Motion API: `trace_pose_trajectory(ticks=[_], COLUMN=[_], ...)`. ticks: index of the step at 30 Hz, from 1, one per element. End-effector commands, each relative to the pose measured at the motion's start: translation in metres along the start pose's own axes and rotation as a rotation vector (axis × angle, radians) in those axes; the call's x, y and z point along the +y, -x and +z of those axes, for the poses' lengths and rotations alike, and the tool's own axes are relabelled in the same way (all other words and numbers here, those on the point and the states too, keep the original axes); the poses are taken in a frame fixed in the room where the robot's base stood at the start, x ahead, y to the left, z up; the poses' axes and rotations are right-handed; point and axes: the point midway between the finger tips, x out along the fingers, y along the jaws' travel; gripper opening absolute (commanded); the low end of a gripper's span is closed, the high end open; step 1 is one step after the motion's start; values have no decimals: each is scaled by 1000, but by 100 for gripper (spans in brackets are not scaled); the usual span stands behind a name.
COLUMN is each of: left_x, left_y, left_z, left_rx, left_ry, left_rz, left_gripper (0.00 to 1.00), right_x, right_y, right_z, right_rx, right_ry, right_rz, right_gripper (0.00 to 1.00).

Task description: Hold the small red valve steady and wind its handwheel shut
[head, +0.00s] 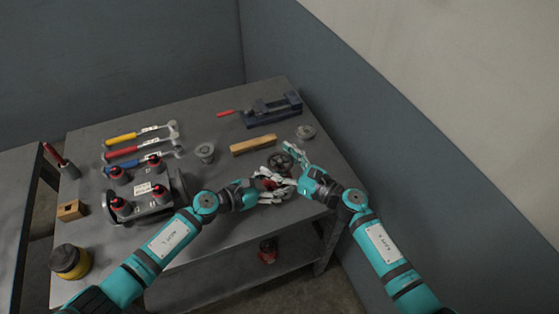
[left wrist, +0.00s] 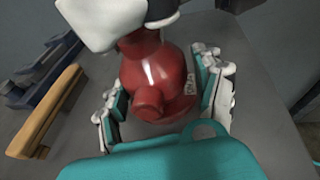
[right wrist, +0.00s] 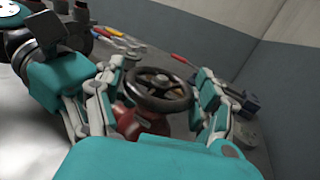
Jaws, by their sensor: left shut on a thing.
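The small red valve (head: 268,183) stands near the table's front right. In the left wrist view its red body (left wrist: 150,75) sits between the fingers of my left gripper (left wrist: 157,85), which is shut on it. Its dark round handwheel (head: 280,162) is on top, and shows in the right wrist view (right wrist: 160,88). My right gripper (right wrist: 157,80) is open, with one finger on each side of the handwheel and gaps visible. In the head view the right gripper (head: 294,158) is just right of the wheel. A pale gripper part hides the wheel in the left wrist view.
A wooden block (head: 253,145), a grey round part (head: 306,132) and a blue vise (head: 272,110) lie behind the valve. A red item (head: 267,250) is on the lower shelf.

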Motion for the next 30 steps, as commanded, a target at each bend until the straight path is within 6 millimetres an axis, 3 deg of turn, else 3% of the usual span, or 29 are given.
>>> trace_pose_trajectory(ticks=[1,8,17,30], left_x=[-1,-1,0,-1], left_y=[0,0,0,0], left_z=[-1,-1,-1,-1], left_rx=[2,2,2,2], left_ry=[-1,-1,-1,-1], left_rz=[-1,-1,-1,-1], left_gripper=[50,50,50,50], right_x=[0,0,2,1], right_y=[0,0,0,0], right_z=[0,0,-1,0], right_rx=[0,0,0,-1], right_ry=[0,0,-1,-4], right_rz=[0,0,-38,-400], right_gripper=[63,33,33,33])
